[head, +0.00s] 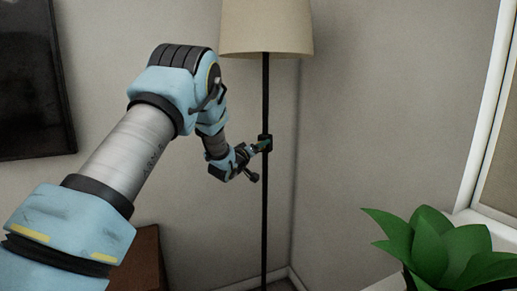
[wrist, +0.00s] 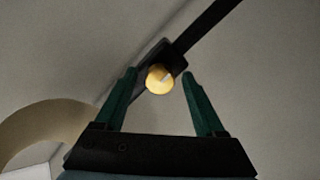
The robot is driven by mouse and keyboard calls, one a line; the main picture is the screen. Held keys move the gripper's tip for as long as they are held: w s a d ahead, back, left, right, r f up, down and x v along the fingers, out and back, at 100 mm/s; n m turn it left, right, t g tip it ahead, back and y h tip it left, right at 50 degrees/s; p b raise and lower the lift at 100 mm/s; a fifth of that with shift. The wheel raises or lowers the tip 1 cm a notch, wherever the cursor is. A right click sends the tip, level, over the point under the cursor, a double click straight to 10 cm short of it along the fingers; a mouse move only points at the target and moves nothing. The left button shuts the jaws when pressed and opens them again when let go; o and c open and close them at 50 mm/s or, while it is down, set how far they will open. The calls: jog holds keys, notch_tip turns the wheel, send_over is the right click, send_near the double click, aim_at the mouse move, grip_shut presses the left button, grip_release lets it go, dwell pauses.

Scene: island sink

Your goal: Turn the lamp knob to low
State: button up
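The floor lamp has a thin black pole (head: 265,215) and a cream shade (head: 267,28) in the head view. A small dark box (head: 265,141) sits on the pole at about mid-height. In the wrist view, a round yellow knob (wrist: 159,79) with a pale pointer mark is on the dark box (wrist: 172,62). My gripper (head: 268,146) is at the box in the head view. In the wrist view my gripper (wrist: 158,80) is open, its green fingers on either side of the knob with gaps showing. Whether the fingers reach the knob's depth is hard to tell.
A green plant (head: 440,245) stands at the lower right by the window frame (head: 482,110). A dark panel (head: 32,80) hangs on the wall at the left. Brown furniture (head: 143,262) is low behind my arm. The wall is close behind the lamp.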

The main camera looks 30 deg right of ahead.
grip_shut()
dwell(0.3)
jog(key=shift+f+m+b, duration=0.15)
jog(key=shift+m+b, duration=0.25)
jog(key=shift+b, duration=0.35)
jog(key=shift+w+m+b, duration=0.1)
jog(key=shift+m+b, duration=8.4)
jog(key=shift+b, duration=1.6)
